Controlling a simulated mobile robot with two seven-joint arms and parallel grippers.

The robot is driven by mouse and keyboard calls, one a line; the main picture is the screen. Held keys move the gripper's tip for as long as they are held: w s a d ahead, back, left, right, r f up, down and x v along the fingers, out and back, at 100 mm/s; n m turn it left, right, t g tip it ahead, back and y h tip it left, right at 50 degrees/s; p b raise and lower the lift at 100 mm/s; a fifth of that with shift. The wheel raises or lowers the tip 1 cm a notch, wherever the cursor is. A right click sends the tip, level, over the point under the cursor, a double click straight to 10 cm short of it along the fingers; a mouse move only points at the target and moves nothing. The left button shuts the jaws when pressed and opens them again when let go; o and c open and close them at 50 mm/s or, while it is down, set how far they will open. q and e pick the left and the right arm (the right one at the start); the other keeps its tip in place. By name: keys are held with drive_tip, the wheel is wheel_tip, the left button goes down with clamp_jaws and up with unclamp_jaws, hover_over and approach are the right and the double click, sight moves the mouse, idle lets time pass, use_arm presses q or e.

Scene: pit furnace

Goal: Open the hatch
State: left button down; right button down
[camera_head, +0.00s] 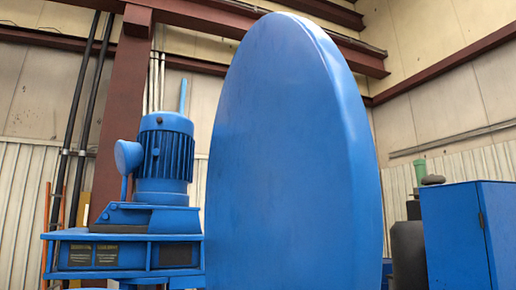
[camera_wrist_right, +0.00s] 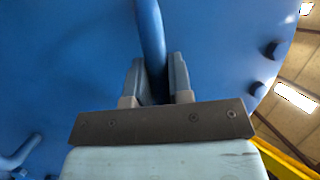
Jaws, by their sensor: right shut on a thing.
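The hatch (camera_head: 285,160) is a large round blue disc standing tilted up on edge in the head view, filling the middle of the picture. In the right wrist view, the blue hatch surface (camera_wrist_right: 60,60) fills most of the frame, with bolts along its right edge. My right gripper (camera_wrist_right: 157,75) is shut on a blue bar handle (camera_wrist_right: 149,30), which runs up from between its fingers. The lower part of the handle is hidden by the gripper. Neither gripper shows in the head view, and my left gripper is out of sight.
A blue motor (camera_head: 165,155) on a blue frame stands left of the hatch. A blue cabinet (camera_head: 465,235) stands at the right. A red-brown steel column (camera_head: 122,100) and wall panels are behind. A yellow rail (camera_wrist_right: 282,160) shows at the lower right of the wrist view.

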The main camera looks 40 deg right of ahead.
drive_tip(key=shift+s+d, duration=0.2)
drive_tip(key=shift+d, duration=0.35)
drive_tip(key=c, duration=1.1)
unclamp_jaws()
drive_tip(key=shift+a, duration=0.1)
drive_tip(key=shift+o, duration=0.3)
drive_tip(key=shift+w+a, duration=0.15)
drive_tip(key=w+d, duration=0.1)
drive_tip(key=d, duration=1.2)
drive_tip(key=shift+w+d+f+b, duration=0.15)
drive_tip(key=shift+w+d+b, duration=0.15)
drive_tip(key=shift+d, duration=0.1)
drive_tip(key=shift+f, duration=0.1)
